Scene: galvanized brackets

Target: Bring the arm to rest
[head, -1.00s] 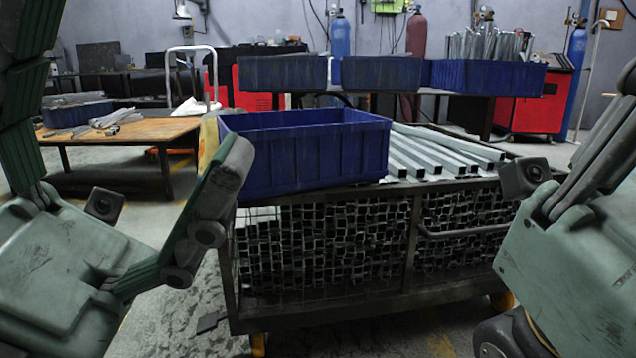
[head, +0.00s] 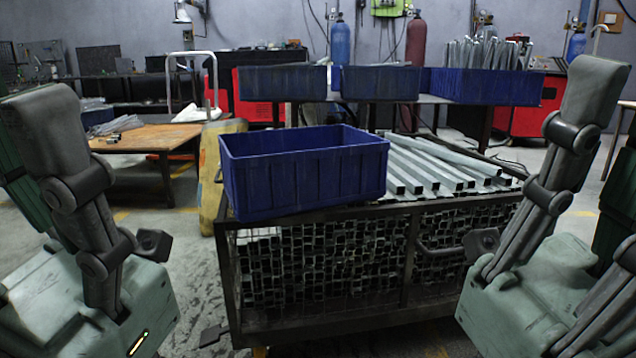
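My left gripper (head: 24,125) stands at the left edge, fingers pointing up. One grey finger is in front, and a ridged green finger shows partly behind it, set apart. My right gripper (head: 612,120) stands at the right edge, fingers up, with a gap between its near finger and the one cut by the frame edge. Both look open, and I see nothing held in either. Both are in front of the metal cart (head: 300,333), on either side of it and apart from the blue bin (head: 305,178) on its top.
The cart holds stacked square tubes (head: 320,270), with more galvanized lengths (head: 440,165) lying on top. A wooden table (head: 150,136) stands behind at left. More blue bins (head: 380,84) sit on a back bench, one with upright metal pieces (head: 487,52).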

